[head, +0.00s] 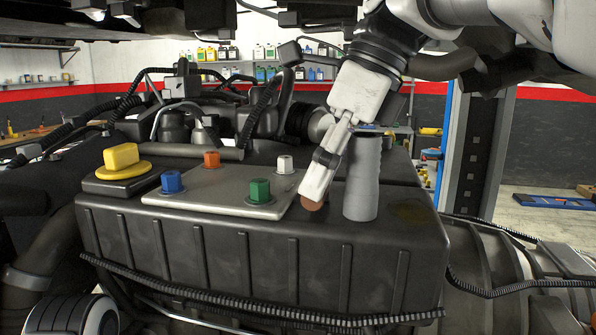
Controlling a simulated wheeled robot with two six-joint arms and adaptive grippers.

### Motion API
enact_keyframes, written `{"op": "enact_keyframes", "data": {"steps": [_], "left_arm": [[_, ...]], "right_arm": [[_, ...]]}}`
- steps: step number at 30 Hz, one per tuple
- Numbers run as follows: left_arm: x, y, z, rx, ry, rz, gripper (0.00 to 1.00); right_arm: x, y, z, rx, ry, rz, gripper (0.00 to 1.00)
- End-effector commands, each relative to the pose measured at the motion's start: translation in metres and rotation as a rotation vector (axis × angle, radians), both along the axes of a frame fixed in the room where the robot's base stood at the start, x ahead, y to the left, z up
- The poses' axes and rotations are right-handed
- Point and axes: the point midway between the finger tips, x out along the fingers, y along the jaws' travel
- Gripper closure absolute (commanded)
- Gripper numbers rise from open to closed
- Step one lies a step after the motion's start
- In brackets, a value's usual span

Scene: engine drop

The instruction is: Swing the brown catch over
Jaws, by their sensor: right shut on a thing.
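The brown catch (312,205) is on the top of the black ribbed engine cover (270,250), to the right of a grey plate. Only a small brown rounded part of it shows below the fingers. My right gripper (315,193) reaches down from the upper right and is shut on the brown catch. Its fingers hide most of the catch, so I cannot tell which way it is turned.
A grey upright cylinder (361,180) stands just right of my right gripper. The grey plate (215,188) carries blue (171,183), orange (211,160), white (285,164) and green (260,191) knobs. A yellow knob (121,158) stands left. Hoses surround the cover.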

Motion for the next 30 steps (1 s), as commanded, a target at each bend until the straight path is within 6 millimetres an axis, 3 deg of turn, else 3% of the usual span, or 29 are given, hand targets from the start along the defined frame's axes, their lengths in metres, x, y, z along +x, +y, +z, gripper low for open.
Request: {"op": "enact_keyframes", "data": {"steps": [19,20,21,30], "left_arm": [[0.0000,0.0000,-0.0007,0.000,0.000,0.000,0.60],[0.0000,0.0000,-0.0007,0.000,0.000,0.000,0.60],[0.0000,0.0000,-0.0007,0.000,0.000,0.000,0.60],[0.0000,0.0000,-0.0003,0.000,0.000,0.000,0.60]], "right_arm": [[-0.0008,0.0003,-0.0029,-0.002,0.010,0.001,0.71],[-0.0008,0.0004,-0.0030,-0.002,0.010,0.001,0.33],[-0.0009,0.0004,-0.0030,-0.002,0.010,0.001,0.21],[-0.0003,0.0000,-0.0009,-0.001,0.004,0.001,0.21]]}}
